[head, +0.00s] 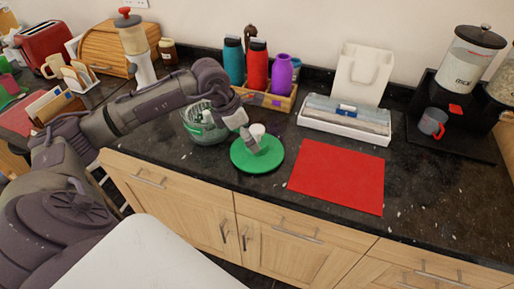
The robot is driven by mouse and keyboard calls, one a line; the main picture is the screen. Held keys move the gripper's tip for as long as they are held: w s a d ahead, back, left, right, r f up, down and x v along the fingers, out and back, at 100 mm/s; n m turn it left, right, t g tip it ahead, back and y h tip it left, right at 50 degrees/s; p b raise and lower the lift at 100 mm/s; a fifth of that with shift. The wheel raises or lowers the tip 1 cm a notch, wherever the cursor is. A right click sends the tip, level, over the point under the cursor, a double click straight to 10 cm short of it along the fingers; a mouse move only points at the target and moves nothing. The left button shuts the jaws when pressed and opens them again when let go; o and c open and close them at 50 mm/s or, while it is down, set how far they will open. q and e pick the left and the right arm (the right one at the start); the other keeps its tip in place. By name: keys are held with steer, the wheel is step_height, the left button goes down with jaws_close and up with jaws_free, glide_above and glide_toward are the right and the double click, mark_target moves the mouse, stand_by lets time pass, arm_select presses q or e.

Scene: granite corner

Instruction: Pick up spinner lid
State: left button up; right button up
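The spinner lid (270,162) is a flat green disc with a short white knob (257,130) on top. It appears to lie on the dark counter, near the front edge, left of the red mat. My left gripper (250,143) points down over the lid, its grey fingers beside the knob at its left and front. Whether the fingers touch the knob or lid, and how wide they are apart, is too small to tell. The clear, green-tinted spinner bowl (207,133) stands just behind and left of the lid, partly covered by my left arm. My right gripper is out of view.
A red mat (338,177) lies right of the lid. Behind stand a wooden crate (270,101) of bottles and a white box (345,124). The front-right counter is clear.

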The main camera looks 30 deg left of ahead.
mark_target(256, 140)
arm_select(q)
steer(key=p+x, duration=0.1)
steer(key=x, duration=0.1)
steer(key=p+x, duration=0.1)
steer(key=x, duration=0.2)
steer(key=shift+w+r, duration=0.2)
steer(key=shift+w, duration=0.1)
steer(key=c, duration=1.4)
steer(key=shift+a+r, duration=0.15)
